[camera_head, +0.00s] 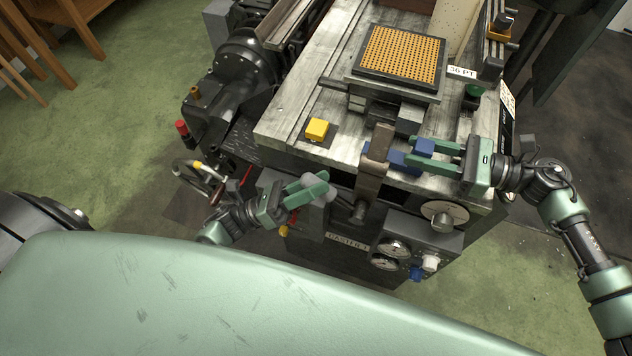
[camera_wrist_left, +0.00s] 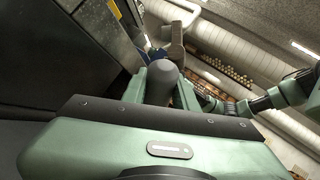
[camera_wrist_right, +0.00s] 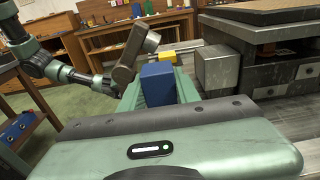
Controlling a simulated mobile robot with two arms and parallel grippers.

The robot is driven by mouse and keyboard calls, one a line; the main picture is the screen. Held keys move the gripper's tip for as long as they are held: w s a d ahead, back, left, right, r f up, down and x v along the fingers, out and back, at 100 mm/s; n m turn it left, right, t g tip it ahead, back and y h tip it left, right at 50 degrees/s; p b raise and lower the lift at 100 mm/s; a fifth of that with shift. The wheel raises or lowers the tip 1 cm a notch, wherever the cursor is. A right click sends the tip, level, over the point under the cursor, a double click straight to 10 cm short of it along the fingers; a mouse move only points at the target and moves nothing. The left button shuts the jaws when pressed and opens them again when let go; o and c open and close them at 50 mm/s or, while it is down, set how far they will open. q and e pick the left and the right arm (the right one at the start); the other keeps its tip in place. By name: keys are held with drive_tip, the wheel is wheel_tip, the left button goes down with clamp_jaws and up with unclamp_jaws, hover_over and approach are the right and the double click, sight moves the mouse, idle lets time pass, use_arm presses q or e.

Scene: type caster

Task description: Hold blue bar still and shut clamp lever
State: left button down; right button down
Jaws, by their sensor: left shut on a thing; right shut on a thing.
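The blue bar (camera_head: 398,158) lies along the front edge of the machine's bed. My right gripper (camera_head: 432,155) is shut on a raised blue part at its right end. In the right wrist view this blue block (camera_wrist_right: 157,84) sits between the fingers. A brown-grey clamp arm (camera_head: 372,172) stands at the front edge, left of my right gripper, partly hiding the bar. It also shows in the right wrist view (camera_wrist_right: 130,58). My left gripper (camera_head: 310,190) is shut on the lever's rounded grey knob (camera_wrist_left: 162,80), low and left of the clamp arm. The lever's shaft is mostly hidden.
A yellow block (camera_head: 317,129) sits on the bed at left. A tray of brass type (camera_head: 400,53) stands farther back. Gauges (camera_head: 390,250) and a round dial (camera_head: 444,214) are on the front, below the right gripper. A black motor-like housing (camera_head: 245,65) is at left.

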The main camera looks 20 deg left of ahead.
use_arm(q)
drive_tip(key=c, duration=1.1)
unclamp_jaws()
drive_tip(key=v, duration=1.2)
